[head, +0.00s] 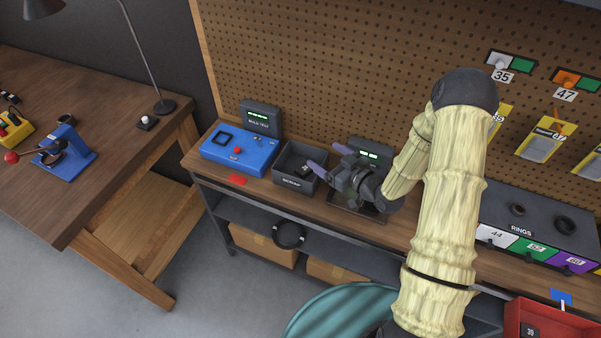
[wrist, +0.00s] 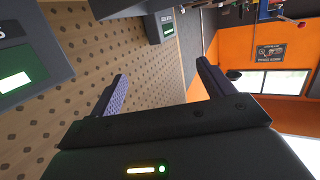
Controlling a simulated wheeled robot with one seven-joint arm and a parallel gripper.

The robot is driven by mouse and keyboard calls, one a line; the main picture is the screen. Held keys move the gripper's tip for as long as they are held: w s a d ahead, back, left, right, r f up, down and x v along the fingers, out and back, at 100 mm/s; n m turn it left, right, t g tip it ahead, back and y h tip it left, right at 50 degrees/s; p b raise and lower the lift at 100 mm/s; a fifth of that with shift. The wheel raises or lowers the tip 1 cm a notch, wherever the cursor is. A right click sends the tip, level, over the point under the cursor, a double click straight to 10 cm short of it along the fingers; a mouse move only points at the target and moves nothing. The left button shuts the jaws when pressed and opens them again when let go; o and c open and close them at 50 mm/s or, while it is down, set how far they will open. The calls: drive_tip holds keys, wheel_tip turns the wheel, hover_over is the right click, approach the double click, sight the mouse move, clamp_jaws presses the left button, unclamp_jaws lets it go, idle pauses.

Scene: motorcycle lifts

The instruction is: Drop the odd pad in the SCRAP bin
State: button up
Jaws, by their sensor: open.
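The dark grey bin (head: 282,178) stands on the bench left of my gripper, with a white label on its front too small to read surely. A small dark piece with a light spot (head: 303,170) shows inside it; I cannot tell surely that it is the pad. My gripper (head: 329,158) is open, its purple-faced fingers pointing left at the bin's right side. In the wrist view my gripper (wrist: 160,85) has nothing between its fingers. No pad shows clearly elsewhere.
A blue tester box (head: 238,152) with a display stands left of the bin. Another green-lit display (head: 370,153) is behind my gripper. A RINGS rack (head: 540,220) and a red bin (head: 550,318) lie to the right. A pegboard (head: 330,70) closes the back.

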drive_tip(key=b+v, duration=0.2)
drive_tip(key=v, duration=0.8)
drive_tip(key=shift+a+f, duration=0.1)
drive_tip(key=shift+a, duration=0.05)
drive_tip(key=shift+w, duration=0.1)
